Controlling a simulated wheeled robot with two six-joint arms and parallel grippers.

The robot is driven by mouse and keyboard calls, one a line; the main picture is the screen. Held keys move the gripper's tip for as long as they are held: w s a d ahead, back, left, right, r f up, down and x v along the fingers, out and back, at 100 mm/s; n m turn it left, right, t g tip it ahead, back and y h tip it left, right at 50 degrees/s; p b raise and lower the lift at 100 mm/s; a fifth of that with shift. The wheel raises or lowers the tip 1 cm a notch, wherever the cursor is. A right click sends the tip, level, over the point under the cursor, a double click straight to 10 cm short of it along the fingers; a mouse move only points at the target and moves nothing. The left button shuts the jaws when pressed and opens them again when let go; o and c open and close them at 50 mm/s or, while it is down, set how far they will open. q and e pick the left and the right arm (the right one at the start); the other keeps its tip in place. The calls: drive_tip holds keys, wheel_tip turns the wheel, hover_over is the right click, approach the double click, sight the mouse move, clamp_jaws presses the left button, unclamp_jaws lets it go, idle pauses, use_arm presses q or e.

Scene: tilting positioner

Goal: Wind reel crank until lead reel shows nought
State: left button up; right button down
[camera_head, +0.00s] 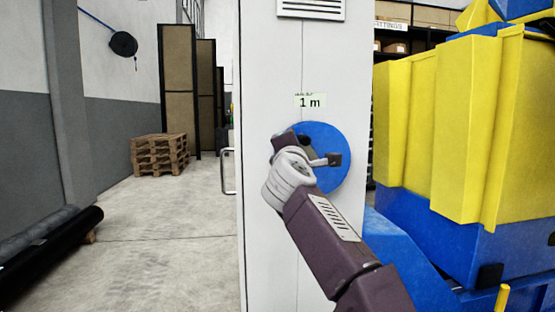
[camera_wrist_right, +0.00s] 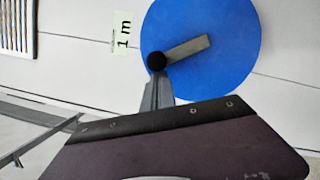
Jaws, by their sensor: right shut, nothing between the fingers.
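The blue reel disc (camera_head: 335,138) is on the front of a light grey cabinet (camera_head: 270,60), under a label (camera_head: 310,101) reading "1 m". The disc also shows in the right wrist view (camera_wrist_right: 220,75), with a grey crank arm (camera_wrist_right: 188,47) ending in a black knob (camera_wrist_right: 157,61). My right gripper (camera_wrist_right: 157,80) is shut and empty, its tips at the knob's near side in the picture; I cannot tell whether they touch it. In the head view my right gripper (camera_head: 284,141) covers the disc's left part. My left gripper is out of view.
Yellow bins (camera_head: 465,120) on a blue base (camera_head: 440,225) crowd the right side, close to my right arm. A pallet stack (camera_head: 160,153) and tall partitions (camera_head: 178,80) stand behind left. A black roll (camera_head: 45,250) lies at left. The floor between is clear.

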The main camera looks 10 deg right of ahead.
sight(303, 138)
drive_tip(key=d+r+m+g+p, duration=0.1)
drive_tip(key=d+r+m+p, duration=0.1)
drive_tip(key=m, duration=0.1)
drive_tip(key=shift+d+r+m+p, duration=0.15)
drive_tip(key=shift+r+m+p, duration=0.05)
drive_tip(key=shift+m+p, duration=0.2)
drive_tip(key=shift+d+r+p, duration=0.2)
drive_tip(key=shift+d+p, duration=0.1)
drive_tip(key=shift+d, duration=0.15)
drive_tip(key=shift+d, duration=0.1)
